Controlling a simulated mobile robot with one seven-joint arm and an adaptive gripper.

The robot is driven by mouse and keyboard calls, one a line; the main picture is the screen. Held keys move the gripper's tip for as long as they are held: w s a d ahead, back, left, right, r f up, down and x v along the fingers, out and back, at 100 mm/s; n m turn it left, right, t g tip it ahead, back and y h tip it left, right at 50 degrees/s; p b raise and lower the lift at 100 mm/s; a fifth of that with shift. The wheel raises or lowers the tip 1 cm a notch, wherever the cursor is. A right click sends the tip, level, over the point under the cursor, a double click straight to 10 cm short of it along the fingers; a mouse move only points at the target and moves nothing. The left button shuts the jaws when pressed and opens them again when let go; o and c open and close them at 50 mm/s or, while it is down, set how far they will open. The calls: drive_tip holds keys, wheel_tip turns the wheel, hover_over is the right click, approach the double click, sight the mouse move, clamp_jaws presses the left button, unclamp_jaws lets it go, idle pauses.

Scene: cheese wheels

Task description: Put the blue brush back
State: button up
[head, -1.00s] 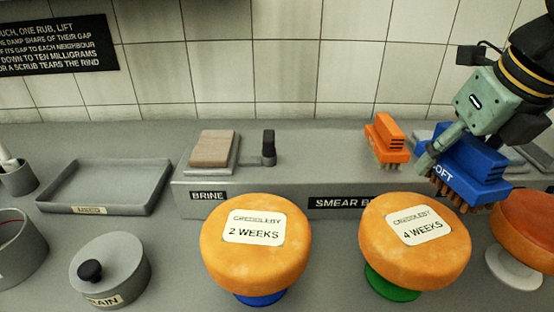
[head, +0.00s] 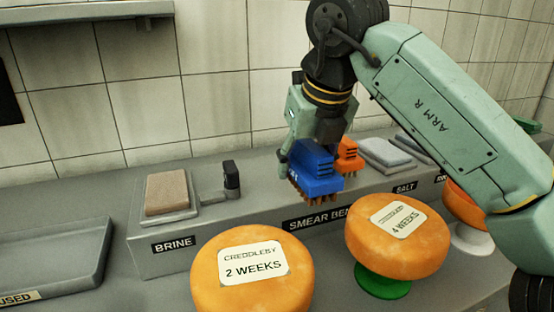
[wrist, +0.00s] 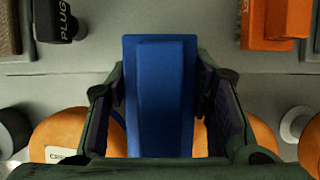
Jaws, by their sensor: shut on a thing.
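The blue brush (head: 316,172) is held in the air with its brown bristles down, in front of the raised smear bench (head: 300,222). My gripper (head: 312,150) is shut on its upper block. In the wrist view the blue brush (wrist: 160,95) sits between both fingers. An orange brush (head: 348,156) stands on the bench just behind and to the right of the blue one, partly hidden by it; it also shows in the wrist view (wrist: 274,22).
A brown block on a tray (head: 168,195) and a dark plug holder (head: 230,178) stand at the bench's left. Cheese wheels marked 2 weeks (head: 252,275) and 4 weeks (head: 398,236) sit in front. Pale slabs (head: 388,153) lie at the right. A grey tray (head: 95,262) is at the far left.

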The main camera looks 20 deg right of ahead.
drive_tip(key=w+p, duration=0.1)
drive_tip(key=w, duration=0.2)
drive_tip(key=w+p, duration=0.1)
drive_tip(key=w, duration=0.3)
drive_tip(key=w+f+p, duration=0.1)
drive_tip(key=w, duration=0.3)
drive_tip(key=shift+w+d, duration=0.1)
drive_tip(key=shift+d, duration=0.1)
drive_tip(key=shift+w, duration=0.15)
wheel_tip(320, 180, down, 3)
drive_tip(key=shift+r+p, duration=0.1)
drive_tip(key=shift+p, duration=0.65)
drive_tip(key=shift+f, duration=0.4)
drive_tip(key=shift+f+b, duration=0.25)
drive_tip(key=shift+b, duration=0.05)
drive_tip(key=o, duration=1.2)
drive_tip(key=shift+r, duration=0.1)
